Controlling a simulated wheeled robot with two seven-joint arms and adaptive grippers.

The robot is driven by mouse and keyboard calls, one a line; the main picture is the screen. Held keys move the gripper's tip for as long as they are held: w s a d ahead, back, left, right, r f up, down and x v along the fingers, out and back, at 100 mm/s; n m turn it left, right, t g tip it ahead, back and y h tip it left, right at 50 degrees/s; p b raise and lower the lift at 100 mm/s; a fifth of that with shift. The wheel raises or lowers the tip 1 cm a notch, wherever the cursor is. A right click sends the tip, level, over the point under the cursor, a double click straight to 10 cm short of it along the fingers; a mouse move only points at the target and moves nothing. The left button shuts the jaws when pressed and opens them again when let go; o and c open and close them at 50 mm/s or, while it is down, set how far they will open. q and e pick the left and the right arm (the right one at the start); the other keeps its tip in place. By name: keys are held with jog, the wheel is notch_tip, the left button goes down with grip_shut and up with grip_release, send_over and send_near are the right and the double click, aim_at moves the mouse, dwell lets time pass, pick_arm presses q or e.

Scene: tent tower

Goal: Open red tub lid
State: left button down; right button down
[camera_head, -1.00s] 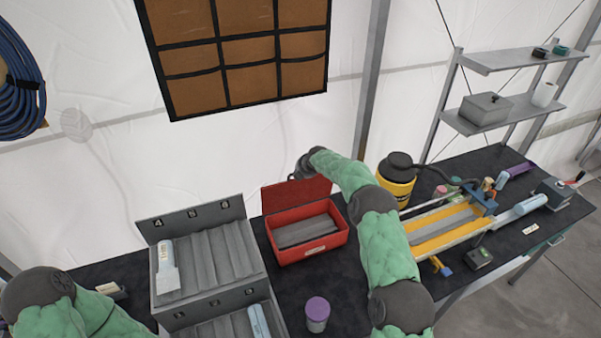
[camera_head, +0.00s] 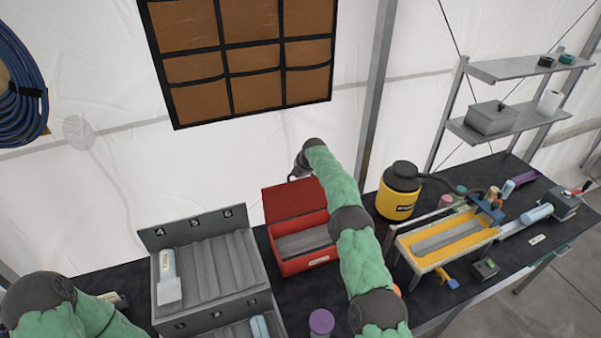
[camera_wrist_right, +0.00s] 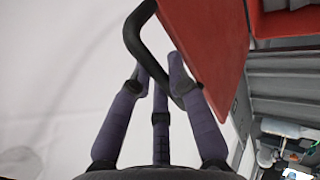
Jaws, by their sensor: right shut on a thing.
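The red tub (camera_head: 309,262) stands on the dark bench in the head view, its lid (camera_head: 295,202) raised at the back and the grey inside showing. In the right wrist view the red lid (camera_wrist_right: 208,50) fills the upper middle, with a black loop handle (camera_wrist_right: 132,38) at its edge. My right gripper (camera_wrist_right: 160,75) is shut on that handle. In the head view the right gripper (camera_head: 293,177) is at the lid's top edge, partly hidden by its own wrist. My left arm is at the lower left; its gripper is out of frame.
A grey numbered rack (camera_head: 210,265) stands close left of the tub. A purple-capped jar (camera_head: 321,322) is in front of it. A yellow canister (camera_head: 398,195) and a yellow-framed tray (camera_head: 440,262) are to the right. A white wall is behind.

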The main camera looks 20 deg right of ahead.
jog(key=shift+s+a+f, duration=0.1)
jog(key=shift+s+f, duration=0.15)
jog(key=shift+f, duration=0.4)
jog(key=c, duration=1.2)
grip_release()
jog(key=shift+o, duration=0.2)
jog(key=shift+w, duration=0.1)
jog(key=shift+w+r, duration=0.1)
jog(key=shift+r, duration=0.1)
jog(key=shift+r, duration=0.35)
jog(key=shift+s+r, duration=0.3)
jog(key=shift+r, duration=0.25)
jog(key=v, duration=1)
jog(key=shift+s+f, duration=0.1)
jog(key=shift+s, duration=0.05)
